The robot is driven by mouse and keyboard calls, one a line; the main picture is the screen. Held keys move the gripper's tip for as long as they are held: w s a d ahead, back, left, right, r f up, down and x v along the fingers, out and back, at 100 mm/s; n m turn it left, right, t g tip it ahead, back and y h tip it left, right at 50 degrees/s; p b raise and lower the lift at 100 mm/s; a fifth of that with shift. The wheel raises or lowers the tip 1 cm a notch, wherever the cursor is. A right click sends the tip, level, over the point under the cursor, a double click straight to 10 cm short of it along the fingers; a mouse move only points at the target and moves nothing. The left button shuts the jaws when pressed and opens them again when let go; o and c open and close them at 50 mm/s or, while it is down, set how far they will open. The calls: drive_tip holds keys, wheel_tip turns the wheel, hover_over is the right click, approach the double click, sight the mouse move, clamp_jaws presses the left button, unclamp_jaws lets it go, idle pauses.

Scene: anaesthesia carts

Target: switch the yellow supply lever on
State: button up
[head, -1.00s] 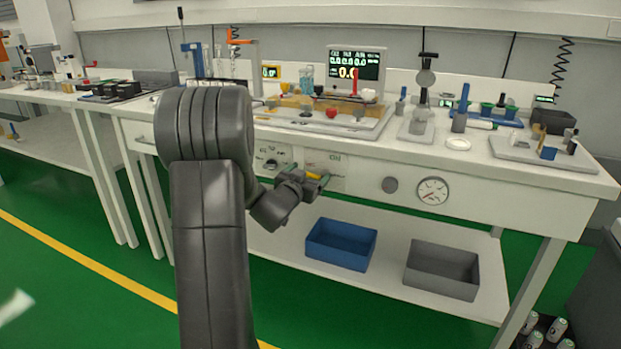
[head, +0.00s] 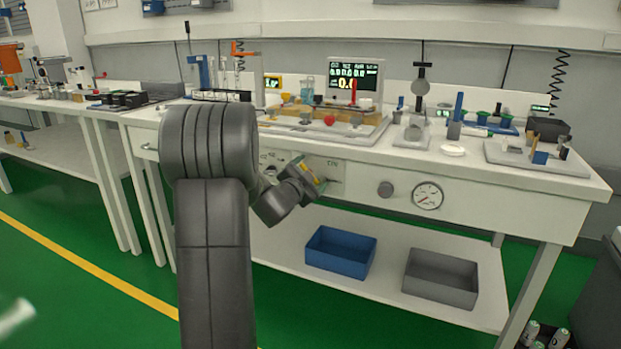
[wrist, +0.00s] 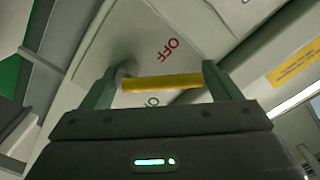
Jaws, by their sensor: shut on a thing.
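The yellow supply lever (wrist: 162,83) lies between the two fingers of my gripper (wrist: 162,86) in the wrist view. My gripper is shut on it, with a finger at each end of the yellow bar. A round grey pivot (wrist: 126,70) shows at its left end. Red OFF lettering (wrist: 169,49) is on the panel above the bar, and green lettering (wrist: 152,101) is just below it, partly hidden. In the head view my gripper (head: 313,178) is tilted at the bench's front panel, with a little yellow of the lever (head: 308,174) showing.
The bench top (head: 400,155) above holds many instruments. A blue bin (head: 340,252) and a grey bin (head: 440,279) stand on the shelf below.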

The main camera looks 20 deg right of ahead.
drive_tip(key=shift+w+a+r, duration=0.1)
drive_tip(key=shift+a+r, duration=0.05)
drive_tip(key=shift+r, duration=0.05)
drive_tip(key=o, duration=1.2)
drive_tip(key=p+v, duration=0.2)
drive_tip(key=v, duration=1.1)
drive_tip(key=shift+s+a, duration=0.25)
drive_tip(key=shift+s, duration=0.05)
drive_tip(key=shift+f, duration=0.1)
drive_tip(key=shift+c, duration=0.4)
